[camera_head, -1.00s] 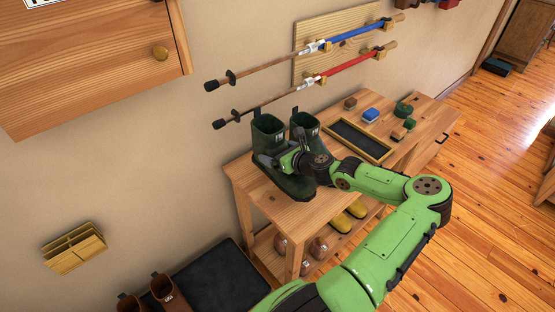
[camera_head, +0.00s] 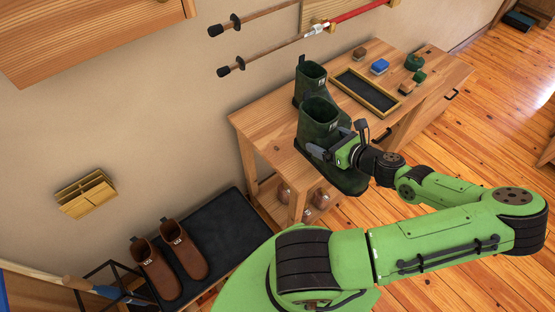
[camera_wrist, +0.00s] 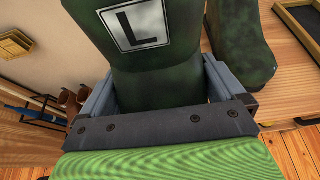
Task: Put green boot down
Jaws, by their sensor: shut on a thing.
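My gripper (camera_head: 337,151) is shut on a green boot (camera_head: 320,118), with a finger on either side of its lower shaft. The held boot looks upright, its toe toward the front edge of the wooden bench (camera_head: 265,136); I cannot tell whether its sole touches the bench top. In the wrist view the held boot (camera_wrist: 135,70) fills the middle and carries a white label with an "L". A second green boot (camera_head: 311,80) stands on the bench just behind it; it also shows at the right in the wrist view (camera_wrist: 240,45).
Brown boots (camera_head: 185,255) stand on a dark mat (camera_head: 225,235) at lower left. The bench's left end is bare.

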